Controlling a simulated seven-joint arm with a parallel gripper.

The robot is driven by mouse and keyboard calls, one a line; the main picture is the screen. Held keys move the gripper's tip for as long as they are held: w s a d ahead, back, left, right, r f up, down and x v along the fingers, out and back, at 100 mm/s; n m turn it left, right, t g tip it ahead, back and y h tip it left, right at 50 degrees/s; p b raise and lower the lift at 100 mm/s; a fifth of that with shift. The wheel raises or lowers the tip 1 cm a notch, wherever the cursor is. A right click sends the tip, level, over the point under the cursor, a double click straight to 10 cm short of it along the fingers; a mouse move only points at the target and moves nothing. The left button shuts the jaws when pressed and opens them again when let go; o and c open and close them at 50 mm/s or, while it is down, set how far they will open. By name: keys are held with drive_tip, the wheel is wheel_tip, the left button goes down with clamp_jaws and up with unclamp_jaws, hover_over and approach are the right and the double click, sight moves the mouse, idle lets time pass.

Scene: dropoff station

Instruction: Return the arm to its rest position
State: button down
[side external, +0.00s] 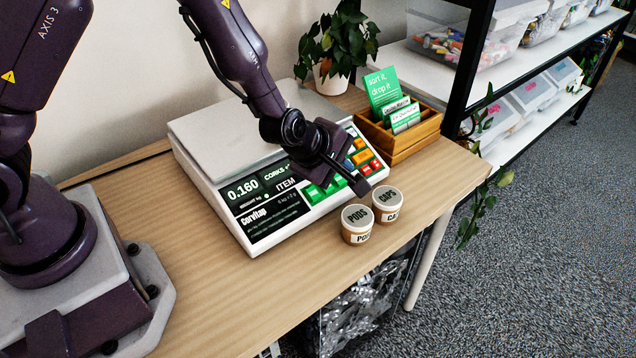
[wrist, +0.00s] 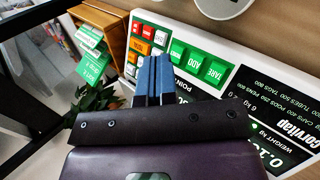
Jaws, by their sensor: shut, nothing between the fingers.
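My arm reaches from the left over the table, and my gripper (side external: 358,185) hangs above the front right part of the scale, over its keypad. In the wrist view the two blue-grey fingers (wrist: 153,78) lie close together with nothing held. The scale (side external: 218,132) has a grey plate and a display reading 0.160. Its plate is empty in the side view. In the wrist view its white panel (wrist: 181,42) with green, orange and red keys lies behind the fingers. I cannot tell how high the fingers are above the keys.
Two lidded tubs, PODS (side external: 357,225) and CAPS (side external: 387,205), stand at the table's front edge beside the scale. A wooden card box (side external: 410,143) and a potted plant (side external: 331,81) stand behind. A shelf with bins (side external: 487,48) is at right. The front left table (side external: 215,275) is clear.

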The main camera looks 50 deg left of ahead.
drive_tip(key=s+d+r+m+g+h, duration=0.1)
drive_tip(key=s+r+m+g+h, duration=0.2)
drive_tip(key=s+m, duration=0.6)
drive_tip(key=s+a+r+m+y, duration=0.1)
drive_tip(key=s+a+r+m, duration=0.3)
drive_tip(key=s+r, duration=0.3)
drive_tip(key=s+a+r+m+y, duration=0.1)
drive_tip(key=s+a+r+m, duration=0.4)
drive_tip(key=r, duration=0.9)
drive_tip(key=s+m, duration=0.1)
drive_tip(key=s, duration=0.2)
drive_tip(key=shift+s+r+m+t+y, duration=0.2)
drive_tip(key=shift+m+t+y, duration=0.1)
drive_tip(key=shift+m+y, duration=0.1)
